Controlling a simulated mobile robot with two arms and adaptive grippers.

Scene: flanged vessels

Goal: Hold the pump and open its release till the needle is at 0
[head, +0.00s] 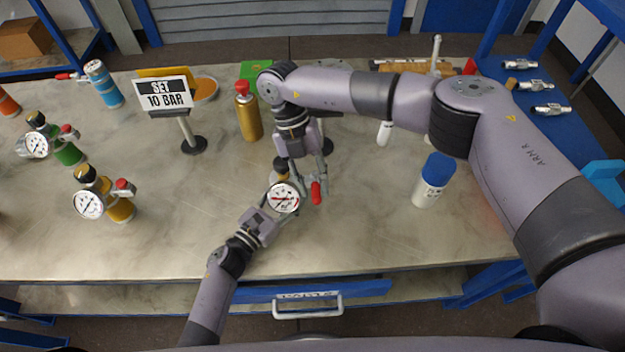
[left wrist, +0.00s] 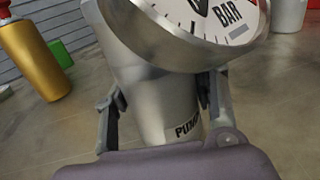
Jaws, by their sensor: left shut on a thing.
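The pump (left wrist: 165,105) is a silver body marked "PUMP", upright between the fingers of my left gripper (left wrist: 165,115), which is shut on it. Its round white gauge (head: 284,197) faces up; it also shows cut off in the left wrist view (left wrist: 225,22), with "BAR" on it. The needle is too small to read in the head view and out of frame in the wrist view. My right gripper (head: 314,180) points down beside the gauge, its fingers apart near a red release (head: 316,192). Whether they touch it, I cannot tell. My left gripper (head: 262,222) reaches in from the front.
A "SET 10 BAR" sign (head: 165,95) and a gold bottle (head: 249,112) stand behind. Gauges (head: 88,204) on gold and green bottles are at the left. A white bottle with blue cap (head: 432,182) stands right. The bench (head: 380,235) is bare at the front right.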

